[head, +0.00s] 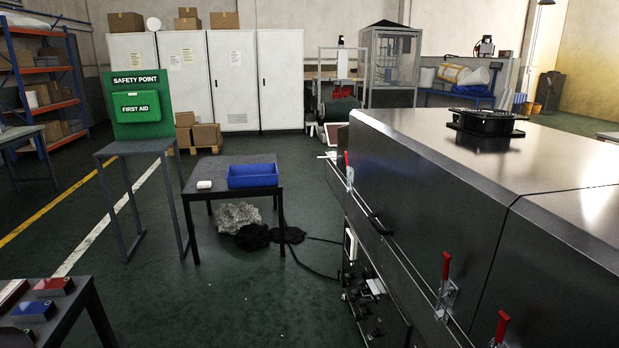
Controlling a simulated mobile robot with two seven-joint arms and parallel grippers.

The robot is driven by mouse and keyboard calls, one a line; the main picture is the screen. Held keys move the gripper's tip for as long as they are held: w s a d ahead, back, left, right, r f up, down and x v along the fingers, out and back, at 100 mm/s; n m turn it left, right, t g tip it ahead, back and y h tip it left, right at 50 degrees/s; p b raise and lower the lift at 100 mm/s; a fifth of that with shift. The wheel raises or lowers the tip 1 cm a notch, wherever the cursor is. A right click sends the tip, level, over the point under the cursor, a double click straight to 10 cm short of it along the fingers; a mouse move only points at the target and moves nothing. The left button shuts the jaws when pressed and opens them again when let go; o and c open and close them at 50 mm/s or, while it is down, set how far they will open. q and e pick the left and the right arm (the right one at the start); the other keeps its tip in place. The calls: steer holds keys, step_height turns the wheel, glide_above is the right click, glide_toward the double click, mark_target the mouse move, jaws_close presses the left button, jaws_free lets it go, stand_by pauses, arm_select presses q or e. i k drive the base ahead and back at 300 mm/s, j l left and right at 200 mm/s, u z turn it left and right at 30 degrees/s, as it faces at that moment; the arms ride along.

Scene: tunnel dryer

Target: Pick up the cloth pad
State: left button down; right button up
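A small white pad-like item (204,185) lies on the dark table (217,174), at its left front, beside a blue open bin (253,175). It looks like the cloth pad, but it is too small to be sure. The bin's inside is mostly hidden by its front wall. Neither of my grippers is in view.
A large dark dryer housing (440,200) with red-handled clamps fills the right. A green first-aid stand (140,105) is left of the table. Crumpled grey (238,216) and black cloth lie under the table. A low bench (60,315) is at front left. Floor between is clear.

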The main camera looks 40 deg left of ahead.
mark_target(204, 184)
steer(key=u, duration=2)
